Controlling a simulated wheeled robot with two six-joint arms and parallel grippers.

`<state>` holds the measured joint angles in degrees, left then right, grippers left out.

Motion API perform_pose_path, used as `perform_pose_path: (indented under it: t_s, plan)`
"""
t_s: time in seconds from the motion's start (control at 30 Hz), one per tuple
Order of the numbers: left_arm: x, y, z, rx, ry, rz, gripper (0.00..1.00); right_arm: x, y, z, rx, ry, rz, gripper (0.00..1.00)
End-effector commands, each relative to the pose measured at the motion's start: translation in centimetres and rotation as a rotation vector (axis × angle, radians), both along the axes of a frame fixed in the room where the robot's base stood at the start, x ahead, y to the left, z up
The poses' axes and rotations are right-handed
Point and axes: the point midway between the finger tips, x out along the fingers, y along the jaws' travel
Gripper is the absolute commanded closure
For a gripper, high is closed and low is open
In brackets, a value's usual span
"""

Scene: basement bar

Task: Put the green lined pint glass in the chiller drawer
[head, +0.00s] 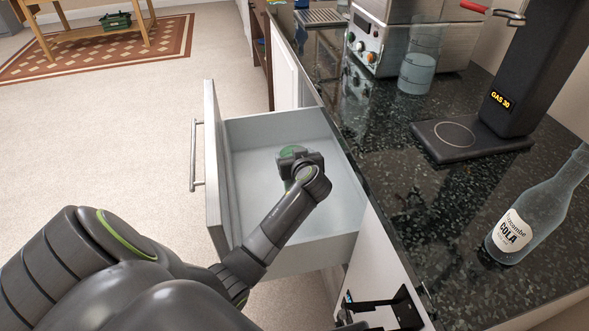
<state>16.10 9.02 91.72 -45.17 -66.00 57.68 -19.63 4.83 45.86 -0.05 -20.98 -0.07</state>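The chiller drawer (240,210) is pulled open below the counter, with a pale, mostly bare interior. A green-rimmed glass (290,152), which looks like the green lined pint glass, shows in the drawer, largely hidden behind my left gripper (298,165). That gripper is over the drawer at the glass; its fingers are hidden, so I cannot tell whether it is shut on the glass or whether the glass touches the drawer floor. My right gripper (382,306) is at the bottom edge beside the cabinet front, its fingers spread with nothing visible between them.
The dark speckled counter (390,180) carries a cola bottle (525,215), a gas dispenser (500,110), a clear glass with pale contents (417,70) and a steel machine (400,35). The carpet (120,130) left of the drawer is clear.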

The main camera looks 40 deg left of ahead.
Motion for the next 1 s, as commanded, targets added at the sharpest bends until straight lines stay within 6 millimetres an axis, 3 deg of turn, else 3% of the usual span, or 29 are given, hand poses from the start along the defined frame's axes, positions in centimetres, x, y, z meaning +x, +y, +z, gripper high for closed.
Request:
perform_pose_path:
  t_s: [0.1, 0.3, 1.0]
  plan:
    - [0.0, 0.0, -1.9, 0.001, -0.002, -0.001, 0.9, 0.7, 0.0, -1.1, 0.0, -0.002, -0.002, 0.25]
    - [0.0, 0.0, -3.4, 0.001, -0.003, -0.001, 0.9, 1.8, 0.1, -1.3, 0.001, 0.001, -0.007, 0.25]
    - [0.0, 0.0, -4.0, 0.002, -0.002, -0.001, 0.9, 2.7, 0.4, -0.8, 0.008, 0.006, -0.015, 0.25]
